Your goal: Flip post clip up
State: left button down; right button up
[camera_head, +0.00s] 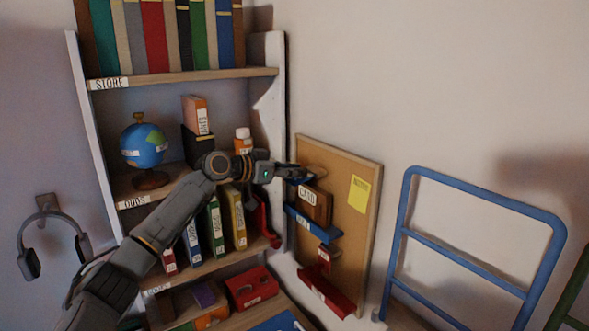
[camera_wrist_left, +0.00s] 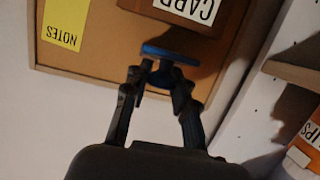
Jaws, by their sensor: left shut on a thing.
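A cork board (camera_head: 342,235) hangs on the wall beside the shelf. A brown block labelled CARD (camera_head: 322,207) is on it, with a blue labelled bar (camera_head: 324,230) just below. My left gripper (camera_head: 303,173) is at the board, just above the CARD block. In the left wrist view, which is turned upside down, the left gripper (camera_wrist_left: 157,78) is shut on a small blue piece (camera_wrist_left: 170,53) close to the board. I cannot read POST on this piece or tell whether it joins the blue bar. My right gripper is not in view.
A yellow NOTES paper (camera_head: 359,194) is right of the CARD block. Red pieces (camera_head: 326,291) are low on the board. The bookshelf (camera_head: 180,77) with books and a globe (camera_head: 143,146) stands left. A blue metal frame (camera_head: 484,197) stands right.

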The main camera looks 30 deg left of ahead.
pick_arm(q)
jog(key=c, duration=1.1)
grip_release()
jog(key=shift+r, duration=0.1)
jog(key=shift+s+a, duration=0.15)
jog(key=shift+s, duration=0.05)
jog(key=v, duration=1.1)
jog(key=shift+s, duration=0.3)
jog(key=shift+a+r, duration=0.1)
jog(key=shift+a, duration=0.05)
